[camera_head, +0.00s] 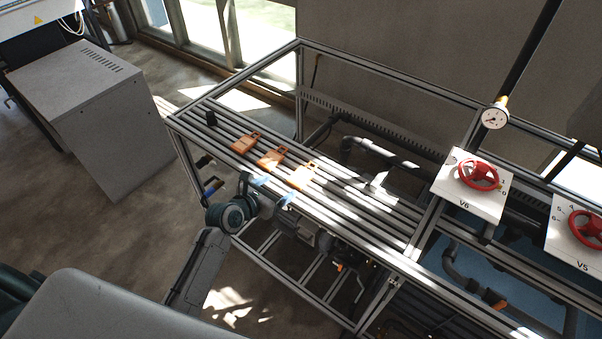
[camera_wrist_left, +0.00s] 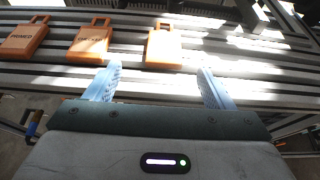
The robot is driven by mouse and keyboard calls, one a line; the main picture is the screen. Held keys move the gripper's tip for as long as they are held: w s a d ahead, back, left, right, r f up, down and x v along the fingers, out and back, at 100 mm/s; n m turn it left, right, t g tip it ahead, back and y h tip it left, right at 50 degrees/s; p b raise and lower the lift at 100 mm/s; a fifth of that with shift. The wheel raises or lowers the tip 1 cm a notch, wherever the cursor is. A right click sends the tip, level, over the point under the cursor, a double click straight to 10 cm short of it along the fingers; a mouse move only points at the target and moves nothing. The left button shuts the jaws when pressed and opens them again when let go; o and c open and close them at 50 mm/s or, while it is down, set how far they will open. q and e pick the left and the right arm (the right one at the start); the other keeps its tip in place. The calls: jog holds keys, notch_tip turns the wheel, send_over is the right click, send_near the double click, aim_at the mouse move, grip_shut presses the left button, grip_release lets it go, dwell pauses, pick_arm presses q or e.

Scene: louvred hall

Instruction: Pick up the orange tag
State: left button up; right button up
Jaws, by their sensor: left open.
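Three orange tags with loop handles lie in a row on a slatted metal bench (camera_head: 345,205). They are the left tag (camera_head: 243,143), the middle tag (camera_head: 271,158) and the right tag (camera_head: 302,176). In the left wrist view the left tag (camera_wrist_left: 24,40) has dark lettering like "PRIMED", the middle tag (camera_wrist_left: 90,42) has lettering too small to read, and the right tag (camera_wrist_left: 163,47) is in bright light. My left gripper (camera_head: 275,190) is open and empty at the bench's near edge. Its pale blue fingers (camera_wrist_left: 160,75) point toward the right tag, apart from it. My right gripper is not in view.
Red valve wheels V6 (camera_head: 478,176) and V5 (camera_head: 588,226) are at the right. A grey cabinet (camera_head: 95,120) stands at left.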

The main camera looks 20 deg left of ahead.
aim_at(301, 175)
pick_arm(q)
jog(key=x, duration=0.3)
jog(key=shift+w+d+f, duration=0.15)
jog(key=shift+w, duration=0.1)
jog(key=shift+w+d+f+p, duration=0.1)
jog(key=shift+w+d+p, duration=0.15)
jog(key=shift+w+p, duration=0.2)
jog(key=shift+d+p+x, duration=0.2)
jog(key=shift+p+x, duration=0.4)
jog(key=shift+x, duration=1.55)
jog(key=shift+s+f, duration=0.1)
jog(key=shift+s, duration=0.15)
jog(key=shift+c, duration=0.8)
jog(key=c, duration=0.9)
